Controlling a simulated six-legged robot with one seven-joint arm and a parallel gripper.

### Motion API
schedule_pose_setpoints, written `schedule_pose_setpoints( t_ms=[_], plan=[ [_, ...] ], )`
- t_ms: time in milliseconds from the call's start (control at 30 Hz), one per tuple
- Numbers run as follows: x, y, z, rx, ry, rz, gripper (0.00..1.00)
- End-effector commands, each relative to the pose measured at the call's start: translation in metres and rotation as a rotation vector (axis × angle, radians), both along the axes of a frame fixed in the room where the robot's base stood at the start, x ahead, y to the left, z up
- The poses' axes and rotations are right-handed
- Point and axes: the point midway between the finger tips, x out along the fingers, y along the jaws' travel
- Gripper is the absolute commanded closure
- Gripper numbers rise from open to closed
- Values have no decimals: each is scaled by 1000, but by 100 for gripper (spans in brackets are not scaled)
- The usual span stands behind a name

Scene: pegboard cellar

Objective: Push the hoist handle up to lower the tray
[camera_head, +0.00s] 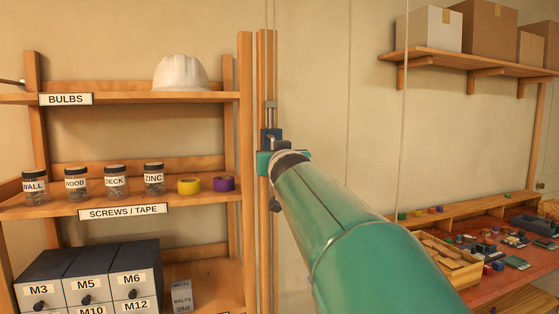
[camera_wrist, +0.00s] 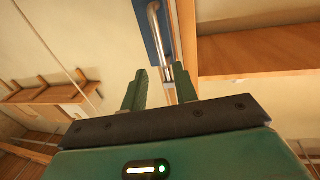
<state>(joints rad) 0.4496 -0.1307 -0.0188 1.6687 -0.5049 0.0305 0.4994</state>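The hoist handle (camera_wrist: 155,28) is a silvery bar on a blue plate (camera_wrist: 144,12), at the top of the wrist view. My gripper (camera_wrist: 161,72) is open, with its two green fingers apart. The handle's lower end appears just beyond the gap between the fingertips. I cannot tell whether either finger touches it. The handle itself is mostly hidden there. I cannot make out the tray in either view.
A wooden shelf unit (camera_head: 245,150) with jars, tape and a white hard hat (camera_head: 181,73) stands close left of the rail. A workbench (camera_head: 500,288) with small parts is at right, under a wall shelf (camera_head: 470,62) with boxes. Thin cords hang nearby.

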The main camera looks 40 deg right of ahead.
Motion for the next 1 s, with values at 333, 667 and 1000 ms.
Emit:
schedule_pose_setpoints(
  t_ms=[333, 667, 1000],
  plan=[
    [-36, 20, 0, 1, 0, 1, 71],
    [-37, 20, -1, 0, 0, 1, 71],
    [-46, 47, -31, 43, 85, 18, 71]
  ],
)
